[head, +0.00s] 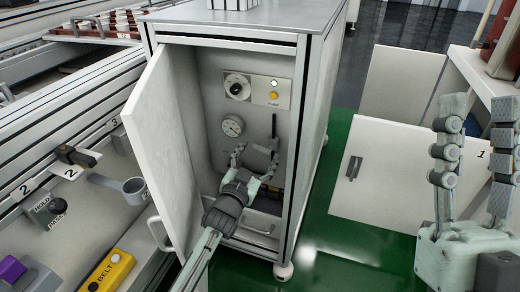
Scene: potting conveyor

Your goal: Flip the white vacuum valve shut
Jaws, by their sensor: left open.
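The cabinet (297,150) stands in the middle of the head view with its door (160,130) swung open to the left. Inside, a round gauge (232,125) sits on the back wall, and a short dark upright bar (274,125) shows to its right. I cannot make out a white valve for sure; part of the back wall is hidden by my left gripper. My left gripper (256,151) is inside the cabinet, below and right of the gauge, fingers apart; contact cannot be told. My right gripper (476,115) is outside at the right, fingers spread and empty.
The conveyor side (75,185) with a grey cup holder (134,190) is at the left. Green floor (350,250) lies right of the cabinet.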

